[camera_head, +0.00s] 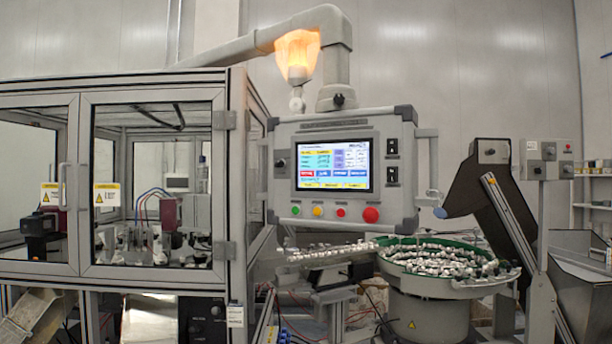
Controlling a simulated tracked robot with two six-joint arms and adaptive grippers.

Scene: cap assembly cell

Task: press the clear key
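The control panel (285,204) hangs from a grey support arm in the middle of the view. Its lit touchscreen (333,164) shows rows of coloured fields and keys, with a red key (307,173), blue keys beside it and a yellow row at the bottom. The lettering is too small for me to tell which key is the clear key. Below the screen are a green button (295,210), a yellow button (317,211), a small red button (340,212) and a large red button (371,215). Neither of my grippers is in view.
A framed glass enclosure (152,272) fills the left. A green-rimmed bowl feeder (432,288) full of small parts stands below right of the panel, beside a dark inclined hopper chute (487,185). An orange lamp (297,52) glows above. The panel's front is unobstructed.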

